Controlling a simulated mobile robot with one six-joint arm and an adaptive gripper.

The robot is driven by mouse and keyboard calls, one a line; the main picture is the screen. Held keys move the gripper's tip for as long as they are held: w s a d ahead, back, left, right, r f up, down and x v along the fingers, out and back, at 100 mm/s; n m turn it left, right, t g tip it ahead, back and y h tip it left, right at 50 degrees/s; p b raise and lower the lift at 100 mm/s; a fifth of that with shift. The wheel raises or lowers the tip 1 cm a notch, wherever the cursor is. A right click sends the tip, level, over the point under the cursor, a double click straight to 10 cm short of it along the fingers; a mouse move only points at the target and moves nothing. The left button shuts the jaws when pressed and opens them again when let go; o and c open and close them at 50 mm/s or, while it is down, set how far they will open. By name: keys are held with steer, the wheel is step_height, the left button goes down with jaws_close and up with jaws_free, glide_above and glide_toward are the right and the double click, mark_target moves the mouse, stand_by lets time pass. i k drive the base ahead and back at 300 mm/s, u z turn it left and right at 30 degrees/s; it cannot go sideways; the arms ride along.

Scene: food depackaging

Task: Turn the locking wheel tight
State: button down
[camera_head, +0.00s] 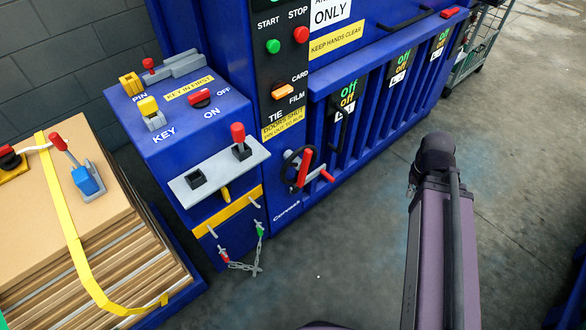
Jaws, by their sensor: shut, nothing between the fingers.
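The locking wheel (286,166) is a dark ring with a red handle, low on the front of the blue machine (330,200). A red bar stands upright across it and another red piece sticks out to its right. I cannot tell from this view how tight the wheel is. My gripper is not in view. Only a purple link of my arm shows at the right, clearly apart from the wheel.
A blue control box (165,125) with a red lever (238,134) stands left of the wheel. A short chain (243,266) hangs below it. Strapped cardboard (90,240) fills the lower left. The grey floor (340,270) before the machine is clear.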

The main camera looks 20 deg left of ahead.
mark_target(303, 167)
steer(key=z, duration=0.7)
steer(key=k, duration=0.1)
steer(key=u, duration=1.5)
steer(key=i, duration=0.6)
steer(key=u, duration=0.15)
steer(key=k, duration=0.6)
